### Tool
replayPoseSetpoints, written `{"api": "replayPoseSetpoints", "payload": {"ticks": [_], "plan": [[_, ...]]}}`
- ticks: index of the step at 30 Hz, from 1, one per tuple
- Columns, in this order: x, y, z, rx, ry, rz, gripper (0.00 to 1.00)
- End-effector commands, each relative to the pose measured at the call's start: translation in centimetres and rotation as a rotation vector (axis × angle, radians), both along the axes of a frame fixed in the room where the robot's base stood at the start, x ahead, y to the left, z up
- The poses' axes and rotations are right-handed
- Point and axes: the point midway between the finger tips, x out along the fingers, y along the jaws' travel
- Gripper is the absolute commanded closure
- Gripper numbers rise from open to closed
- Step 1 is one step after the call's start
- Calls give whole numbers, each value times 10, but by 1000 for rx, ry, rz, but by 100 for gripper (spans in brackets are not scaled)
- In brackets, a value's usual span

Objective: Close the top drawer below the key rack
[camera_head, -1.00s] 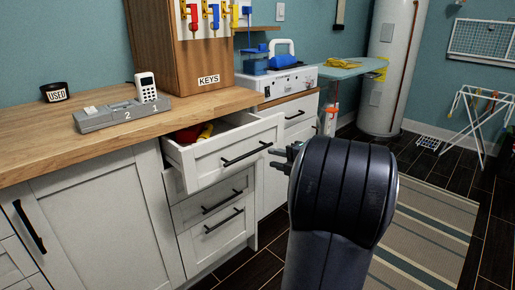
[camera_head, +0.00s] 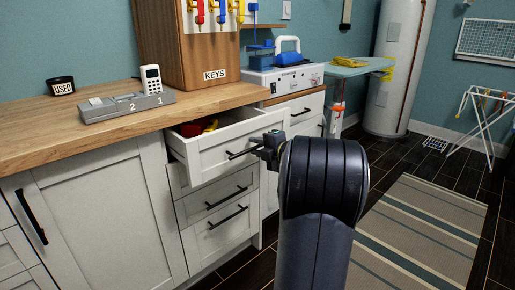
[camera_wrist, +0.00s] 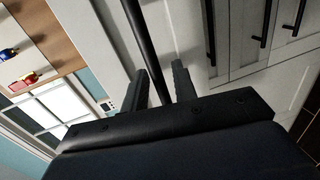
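The top drawer (camera_head: 213,158) below the key rack (camera_head: 190,50) stands pulled out, with red and yellow things inside. Its front is white with a black bar handle (camera_head: 243,152). My gripper (camera_head: 268,147) is at the right end of this handle. In the wrist view the dark handle bar (camera_wrist: 140,40) runs between the two fingers of my gripper (camera_wrist: 162,82). The fingers are apart, one on each side of the bar, with a gap visible on the right side. Firm contact cannot be made out.
Two shut drawers (camera_head: 215,203) lie below the open one. The wooden counter (camera_head: 60,130) holds a grey tray (camera_head: 125,106) and a black USED holder (camera_head: 61,86). A white machine (camera_head: 285,80) stands to the right of the rack. A striped rug (camera_head: 425,225) covers the floor at right.

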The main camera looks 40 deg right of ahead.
Motion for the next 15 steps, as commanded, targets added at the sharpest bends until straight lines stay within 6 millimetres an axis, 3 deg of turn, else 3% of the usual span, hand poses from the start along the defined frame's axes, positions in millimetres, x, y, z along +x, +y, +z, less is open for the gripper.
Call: {"api": "replayPoseSetpoints", "payload": {"ticks": [10,15], "plan": [[0,0,0,0,0,0,99],[0,0,0,0,0,0,100]]}}
